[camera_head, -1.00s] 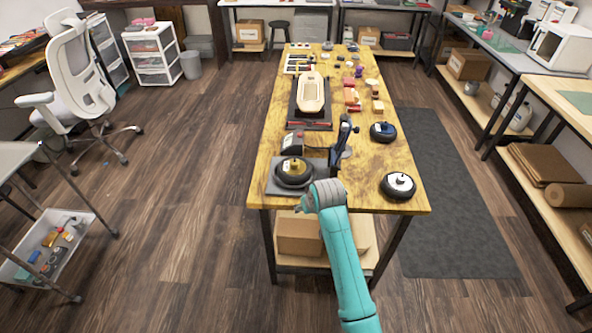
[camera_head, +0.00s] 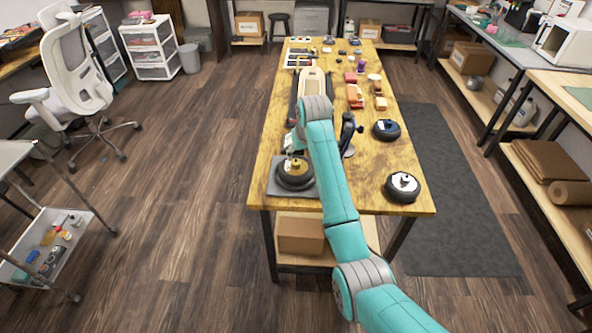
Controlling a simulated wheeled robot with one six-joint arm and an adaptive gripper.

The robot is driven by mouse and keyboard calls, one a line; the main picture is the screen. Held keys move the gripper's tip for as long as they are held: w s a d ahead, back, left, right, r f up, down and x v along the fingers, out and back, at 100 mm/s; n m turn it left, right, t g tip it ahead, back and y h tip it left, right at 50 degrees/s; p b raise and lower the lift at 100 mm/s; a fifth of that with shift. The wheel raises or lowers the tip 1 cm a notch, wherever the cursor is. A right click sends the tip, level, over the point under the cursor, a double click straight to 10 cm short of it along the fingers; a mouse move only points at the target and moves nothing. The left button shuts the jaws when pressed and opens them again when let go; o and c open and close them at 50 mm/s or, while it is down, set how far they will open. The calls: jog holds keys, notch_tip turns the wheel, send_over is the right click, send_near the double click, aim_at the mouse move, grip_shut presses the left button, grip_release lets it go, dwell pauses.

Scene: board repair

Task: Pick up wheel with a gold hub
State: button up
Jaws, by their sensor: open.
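The wheel with a gold hub (camera_head: 295,180) is a black tyre lying flat on a grey plate (camera_head: 311,192) at the table's near left corner. Its gold hub shows at the top centre, just below my gripper (camera_head: 292,156). My gripper is open, seen small, at the left of my teal arm, which reaches over the table from the lower right. It hangs over the far side of the wheel; whether it touches the wheel I cannot tell.
A wheel with a white hub (camera_head: 403,187) and one with a blue hub (camera_head: 386,129) lie on the table's right side. A dark upright stand (camera_head: 347,135) is just right of my arm.

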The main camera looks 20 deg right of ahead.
aim_at(296, 161)
jog(key=shift+a+x, duration=0.1)
jog(key=shift+x, duration=1.45)
jog(key=shift+a+x, duration=0.15)
jog(key=shift+x, duration=1.35)
jog(key=shift+r, duration=0.1)
grip_shut()
